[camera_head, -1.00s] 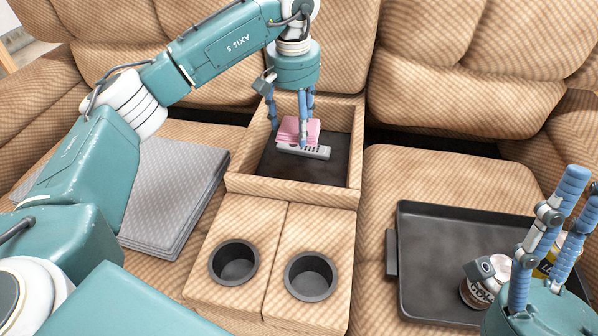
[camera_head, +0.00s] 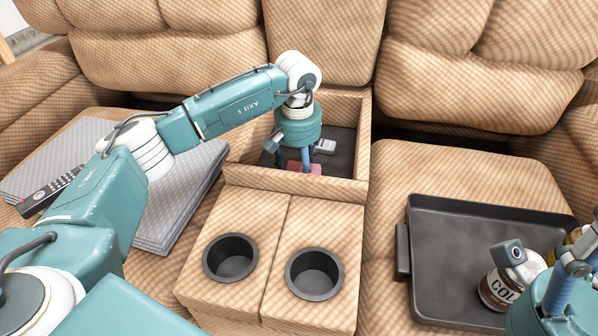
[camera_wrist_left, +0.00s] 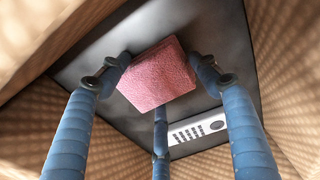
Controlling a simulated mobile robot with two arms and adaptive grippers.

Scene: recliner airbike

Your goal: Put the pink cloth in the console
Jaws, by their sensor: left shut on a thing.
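The console (camera_head: 240,178) is a tan padded box with a dark floor, in the middle of the sofa. My left gripper (camera_head: 301,166) points down inside it, shut on the pink cloth (camera_head: 312,168). In the head view the gripper hides much of the cloth. In the left wrist view the folded pink cloth (camera_wrist_left: 157,76) sits between the blue fingers, close over the dark floor; I cannot tell whether it touches the floor. My right gripper (camera_head: 572,275) is partly in view at the lower right, cut off by the edge, its opening unclear.
A light grey remote (camera_head: 325,147) lies on the console floor beside the cloth. Two cup holders (camera_head: 230,257) in front are empty. A dark remote (camera_head: 48,192) lies on the folded grey blanket (camera_head: 180,205).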

